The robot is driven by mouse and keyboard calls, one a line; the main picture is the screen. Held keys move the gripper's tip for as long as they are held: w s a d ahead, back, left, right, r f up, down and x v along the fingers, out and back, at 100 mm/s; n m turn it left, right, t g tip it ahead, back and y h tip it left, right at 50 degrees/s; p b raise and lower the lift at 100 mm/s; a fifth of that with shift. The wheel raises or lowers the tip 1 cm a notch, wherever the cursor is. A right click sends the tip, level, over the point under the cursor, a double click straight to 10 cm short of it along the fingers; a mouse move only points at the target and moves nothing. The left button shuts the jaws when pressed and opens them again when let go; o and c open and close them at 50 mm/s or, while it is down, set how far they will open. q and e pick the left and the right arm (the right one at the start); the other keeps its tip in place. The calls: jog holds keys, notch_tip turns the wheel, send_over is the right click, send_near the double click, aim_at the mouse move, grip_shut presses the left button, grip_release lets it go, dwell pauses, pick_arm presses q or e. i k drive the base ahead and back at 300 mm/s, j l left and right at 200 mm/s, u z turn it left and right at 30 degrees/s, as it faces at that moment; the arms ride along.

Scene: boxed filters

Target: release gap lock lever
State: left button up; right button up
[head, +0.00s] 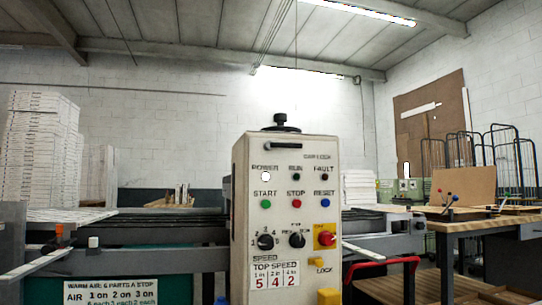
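A cream control cabinet (241,200) stands upright in the middle of the head view. A short black lever (285,146) lies roughly level across its upper front; a small label (317,156) below right of it is too small to read surely, but seems to end in "LOCK". A black knob (281,122) sits on top of the cabinet. Lower down, a yellow part (316,262) is beside the word "LOCK". I cannot tell for sure which of these is the gap lock lever. Neither of my grippers is in view.
The panel has a red switch on yellow (325,237), a green start button (265,204) and black dials. A dark conveyor (170,228) runs behind the cabinet. Stacked white boxes (42,140) stand at left, a wooden workbench (470,223) at right.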

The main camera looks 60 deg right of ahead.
aim_at(269, 145)
jog(key=z, duration=1.85)
